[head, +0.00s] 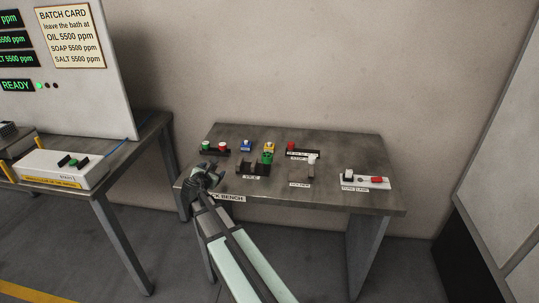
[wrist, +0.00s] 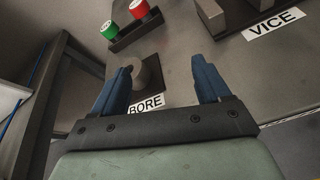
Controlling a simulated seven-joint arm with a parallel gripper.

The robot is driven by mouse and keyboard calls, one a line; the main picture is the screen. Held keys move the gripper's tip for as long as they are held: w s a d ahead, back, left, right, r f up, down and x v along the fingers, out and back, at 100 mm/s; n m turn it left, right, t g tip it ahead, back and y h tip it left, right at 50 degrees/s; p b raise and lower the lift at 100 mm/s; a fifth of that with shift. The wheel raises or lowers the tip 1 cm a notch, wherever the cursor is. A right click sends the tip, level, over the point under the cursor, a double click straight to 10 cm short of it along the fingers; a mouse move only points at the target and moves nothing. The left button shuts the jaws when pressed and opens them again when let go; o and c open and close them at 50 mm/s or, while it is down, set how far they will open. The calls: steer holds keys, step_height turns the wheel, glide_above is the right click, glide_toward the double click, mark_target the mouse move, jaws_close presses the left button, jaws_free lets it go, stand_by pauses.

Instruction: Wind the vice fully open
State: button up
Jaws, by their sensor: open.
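The vice (head: 256,168) is a dark block-like fixture on the bench's left half, with a VICE label (head: 249,177) in front. In the wrist view a grey part of the vice (wrist: 211,16) shows at the top edge, beside its label (wrist: 277,22). The rest of it is out of that frame, and I cannot make out its handle. My gripper (head: 203,176) is over the bench's left front corner, left of the vice. In the wrist view its blue fingers (wrist: 162,68) are apart, with a grey stub on the BORE plate (wrist: 150,90) showing between them.
The bench (head: 350,195) also carries a red and green button block (head: 214,149), blue and yellow pieces (head: 246,146), a HOLDER post (head: 311,160) and a white switch box (head: 364,181). A table with a board (head: 100,100) stands left.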

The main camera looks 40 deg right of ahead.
mark_target(270, 153)
steer(key=s+d+h, duration=0.1)
steer(key=d, duration=0.1)
steer(key=s+d+g+h, duration=0.1)
steer(key=s+d, duration=0.1)
steer(key=d, duration=0.1)
steer(key=s+d+g+h, duration=0.1)
steer(key=d, duration=0.1)
steer(key=shift+s+d+r, duration=0.3)
steer(key=shift+s+d, duration=0.1)
steer(key=s+d+h, duration=0.1)
steer(key=s, duration=0.1)
steer(key=s+r+m+g+h, duration=0.1)
steer(key=h, duration=0.1)
steer(key=s+d+g+h, duration=0.1)
steer(key=s, duration=0.1)
steer(key=shift+s+d+r+h, duration=0.25)
steer(key=shift+s+d+h, duration=0.05)
steer(key=shift+s, duration=0.05)
steer(key=shift+m, duration=0.3)
steer(key=x, duration=1.3)
steer(key=shift+d, duration=0.3)
steer(key=shift+c, duration=0.2)
steer(key=c, duration=0.9)
